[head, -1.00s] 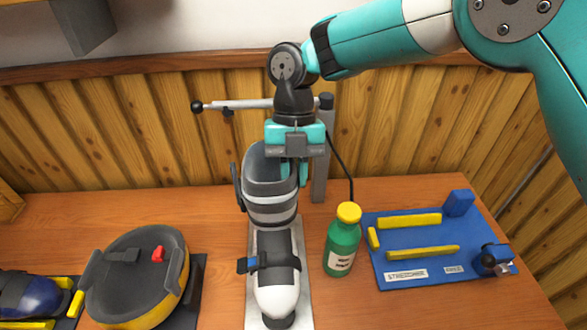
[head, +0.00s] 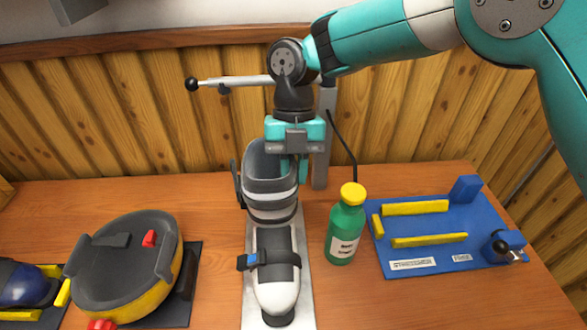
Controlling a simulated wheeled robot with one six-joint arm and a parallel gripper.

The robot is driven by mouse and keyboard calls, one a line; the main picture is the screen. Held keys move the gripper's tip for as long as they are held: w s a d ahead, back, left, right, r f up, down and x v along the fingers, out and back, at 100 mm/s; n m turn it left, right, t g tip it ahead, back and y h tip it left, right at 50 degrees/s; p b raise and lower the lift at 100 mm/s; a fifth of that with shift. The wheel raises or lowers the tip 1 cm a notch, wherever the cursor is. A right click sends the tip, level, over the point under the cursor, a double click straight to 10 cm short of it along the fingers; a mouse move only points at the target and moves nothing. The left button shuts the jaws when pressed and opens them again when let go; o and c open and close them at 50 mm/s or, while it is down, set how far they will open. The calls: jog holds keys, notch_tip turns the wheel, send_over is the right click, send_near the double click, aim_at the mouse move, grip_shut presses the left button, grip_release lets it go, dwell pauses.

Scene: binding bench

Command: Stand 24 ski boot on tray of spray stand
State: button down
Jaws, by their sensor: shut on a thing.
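The ski boot (head: 272,205), grey and white with a dark strap and a blue buckle, stands upright in the middle of the head view. Its toe points toward me. It is over the pale metal tray (head: 304,300) of the spray stand; the boot hides most of the tray, and I cannot tell if the sole touches it. The stand's grey post (head: 322,150) rises behind, with a horizontal arm (head: 235,81) ending in a black knob. My gripper (head: 295,168) is shut on the boot's upper cuff from above. The number 24 is not readable.
A green bottle with a yellow cap (head: 345,228) stands close right of the tray. Further right lies a blue fixture (head: 445,235) with yellow bars. At left is a yellow and dark grey round device (head: 128,265), beside a dark blue boot (head: 25,285). A wooden wall closes the back.

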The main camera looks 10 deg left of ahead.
jog(key=shift+f+b, duration=0.25)
jog(key=shift+b, duration=0.1)
dwell(0.3)
jog(key=c, duration=1)
grip_release()
jog(key=shift+f, duration=0.1)
jog(key=p+v, duration=0.6)
jog(key=v, duration=0.1)
jog(key=p+v, duration=0.3)
jog(key=shift+s+d+r, duration=0.1)
jog(key=shift+s+r, duration=0.05)
jog(key=shift+r, duration=0.2)
jog(key=p+v, duration=0.1)
jog(key=p, duration=0.2)
jog(key=shift+w+r+p, duration=0.25)
jog(key=shift+r+p, duration=0.05)
jog(key=shift+f, duration=0.1)
